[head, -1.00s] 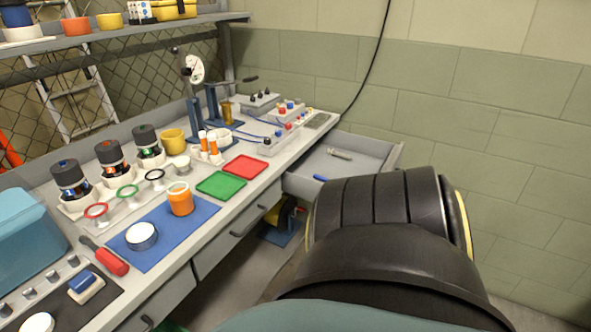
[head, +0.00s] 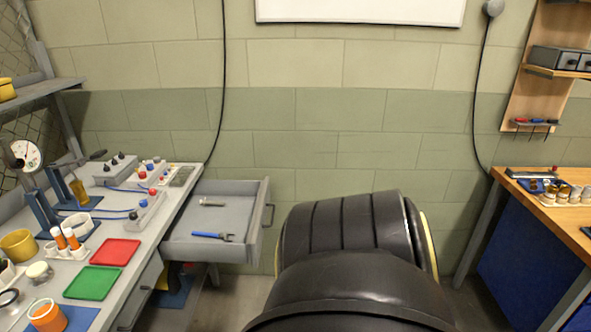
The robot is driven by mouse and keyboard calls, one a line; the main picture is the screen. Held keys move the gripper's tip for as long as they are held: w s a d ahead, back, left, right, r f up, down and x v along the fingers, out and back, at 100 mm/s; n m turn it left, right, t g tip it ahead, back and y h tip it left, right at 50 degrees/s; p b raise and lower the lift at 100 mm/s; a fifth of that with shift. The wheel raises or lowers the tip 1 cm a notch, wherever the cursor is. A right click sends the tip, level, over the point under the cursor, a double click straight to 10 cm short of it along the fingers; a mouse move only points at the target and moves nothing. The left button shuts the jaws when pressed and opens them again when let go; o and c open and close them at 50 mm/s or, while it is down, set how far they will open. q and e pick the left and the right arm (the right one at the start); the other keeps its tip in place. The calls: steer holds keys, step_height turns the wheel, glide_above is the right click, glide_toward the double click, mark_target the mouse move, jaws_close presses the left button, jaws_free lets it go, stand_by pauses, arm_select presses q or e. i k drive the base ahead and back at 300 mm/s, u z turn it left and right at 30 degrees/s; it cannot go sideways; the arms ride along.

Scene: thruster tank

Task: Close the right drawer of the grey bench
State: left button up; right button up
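The right drawer (head: 240,244) of the grey bench (head: 140,236) is pulled open at the bench's far end, left of centre. Its handle (head: 268,215) is on the front panel facing right. A blue wrench (head: 213,236) and a small grey metal tool (head: 212,202) lie inside it. A large black arm part of mine fills the lower middle, to the right of the drawer and apart from it in the picture. Neither gripper shows.
On the bench are a red tray (head: 116,252), a green tray (head: 92,283) and an orange jar (head: 47,316). A wooden bench (head: 560,225) with a blue side stands at the right. A tiled wall (head: 320,150) closes off the back. Some floor shows between the benches.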

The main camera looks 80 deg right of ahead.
mark_target(245, 214)
steer(key=z, duration=2.35)
